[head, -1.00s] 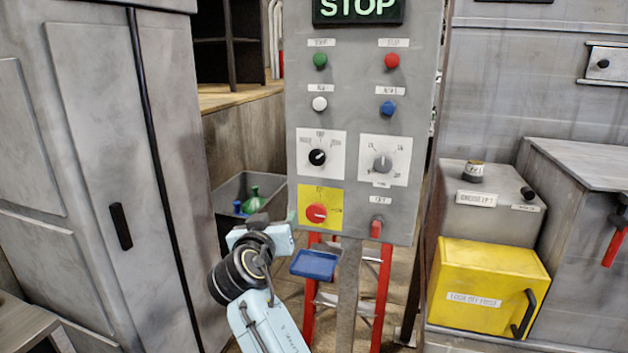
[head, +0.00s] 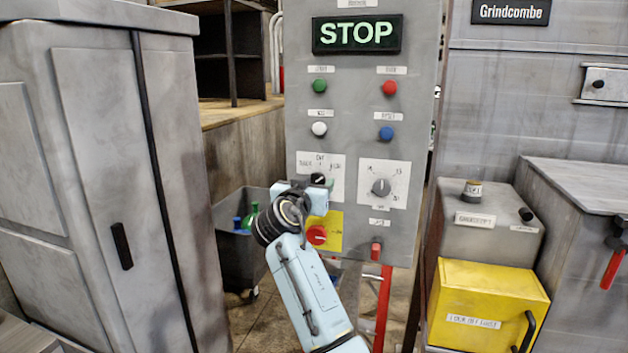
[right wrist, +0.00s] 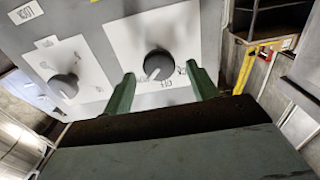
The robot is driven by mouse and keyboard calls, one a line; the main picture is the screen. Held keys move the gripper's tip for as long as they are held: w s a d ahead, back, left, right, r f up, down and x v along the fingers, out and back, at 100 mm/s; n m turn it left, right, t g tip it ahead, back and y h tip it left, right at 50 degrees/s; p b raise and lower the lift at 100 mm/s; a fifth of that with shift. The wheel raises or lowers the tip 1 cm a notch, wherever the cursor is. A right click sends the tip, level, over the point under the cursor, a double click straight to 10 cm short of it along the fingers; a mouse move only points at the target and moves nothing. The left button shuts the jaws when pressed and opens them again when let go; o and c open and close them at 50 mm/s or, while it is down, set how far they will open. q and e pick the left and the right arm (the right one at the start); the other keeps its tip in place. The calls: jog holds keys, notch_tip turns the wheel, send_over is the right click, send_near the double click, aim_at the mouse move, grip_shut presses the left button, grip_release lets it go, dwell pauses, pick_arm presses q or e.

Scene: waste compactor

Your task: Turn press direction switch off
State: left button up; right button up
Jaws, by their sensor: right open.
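The press direction switch is a black rotary knob (head: 318,179) on a white label plate (head: 307,165), at the left of the grey control panel (head: 350,105). In the right wrist view the knob (right wrist: 158,65) has a white pointer line and lies just beyond and between my fingertips. My right gripper (head: 322,188) is in front of the plate and covers its lower part. In the right wrist view its two green fingers (right wrist: 161,80) are open and hold nothing. I cannot tell whether they touch the plate. My left gripper is not in view.
A grey rotary knob (head: 381,187) is to the right on its own plate. A red knob (head: 316,235) on a yellow plate is just below my gripper. Green, red, white and blue buttons sit above. A lit STOP sign (head: 357,35) tops the panel.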

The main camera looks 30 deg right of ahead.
jog(key=shift+w+d, duration=0.3)
jog(key=shift+d, duration=0.1)
jog(key=c, duration=1)
jog(key=shift+n, duration=0.3)
jog(key=n+p, duration=0.2)
jog(key=n, duration=0.2)
jog(key=shift+a+n, duration=0.1)
jog(key=shift+n, duration=0.2)
jog(key=n+p, duration=0.2)
jog(key=n, duration=0.2)
jog(key=shift+w+n, duration=0.1)
jog(key=shift+n, duration=0.2)
jog(key=shift+f, duration=0.1)
